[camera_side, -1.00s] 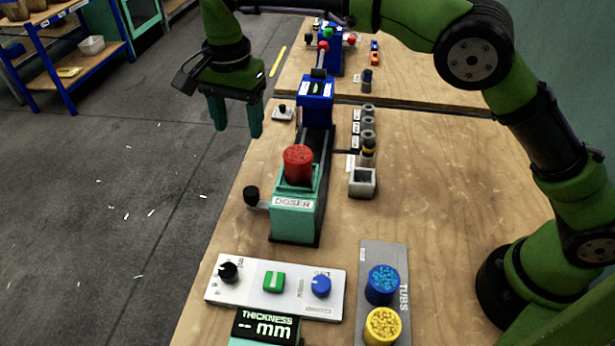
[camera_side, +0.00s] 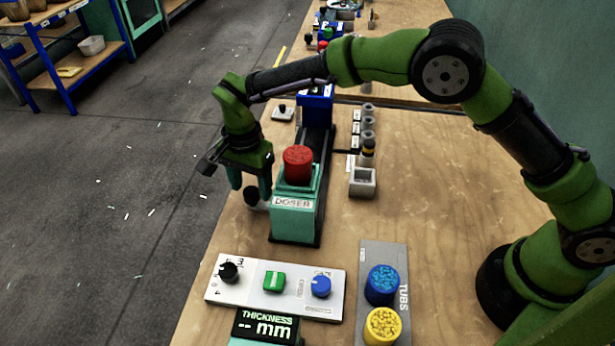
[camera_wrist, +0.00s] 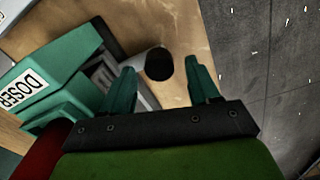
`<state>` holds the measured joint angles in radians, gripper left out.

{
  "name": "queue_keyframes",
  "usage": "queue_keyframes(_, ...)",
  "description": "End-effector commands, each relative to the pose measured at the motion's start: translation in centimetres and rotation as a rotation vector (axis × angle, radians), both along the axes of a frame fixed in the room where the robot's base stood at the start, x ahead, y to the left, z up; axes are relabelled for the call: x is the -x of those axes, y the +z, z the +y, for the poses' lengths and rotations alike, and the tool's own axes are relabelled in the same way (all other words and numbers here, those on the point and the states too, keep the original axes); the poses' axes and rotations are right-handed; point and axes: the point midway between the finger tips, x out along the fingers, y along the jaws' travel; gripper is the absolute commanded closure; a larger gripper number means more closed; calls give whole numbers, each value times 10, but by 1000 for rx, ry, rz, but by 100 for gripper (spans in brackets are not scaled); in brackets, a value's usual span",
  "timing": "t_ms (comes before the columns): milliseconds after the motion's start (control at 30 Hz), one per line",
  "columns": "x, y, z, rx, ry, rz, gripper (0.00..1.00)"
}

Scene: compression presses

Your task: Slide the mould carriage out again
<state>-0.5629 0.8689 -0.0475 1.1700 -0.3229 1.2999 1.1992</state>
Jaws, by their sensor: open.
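My gripper (camera_side: 250,187) is open at the left side of the teal doser (camera_side: 294,222), fingers pointing down. A round black knob (camera_side: 252,198) on a grey bar sticks out of the doser's left side. In the wrist view the knob (camera_wrist: 158,64) shows in the gap between my two finger tips (camera_wrist: 160,70); I cannot tell whether they touch it. A dark track (camera_side: 317,146) runs from the doser back to a blue press block (camera_side: 314,102). I cannot make out the mould carriage as a separate part.
A red canister (camera_side: 298,163) stands on the doser. A white control panel (camera_side: 253,284), a thickness display (camera_side: 266,326) and a grey tub plate (camera_side: 369,257) lie in front. Small grey cups (camera_side: 368,122) and a square grey holder (camera_side: 362,183) stand to the right. The table's left edge is close.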

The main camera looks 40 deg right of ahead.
Motion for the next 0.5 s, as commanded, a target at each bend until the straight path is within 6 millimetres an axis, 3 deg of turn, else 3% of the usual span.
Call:
queue_keyframes(133, 0, -11, 0, 1, 1, 2, 39)
queue_keyframes(433, 0, -13, 0, 0, 1, 1, 39)
queue_keyframes(500, 0, -13, 0, 0, 1, 1, 49)
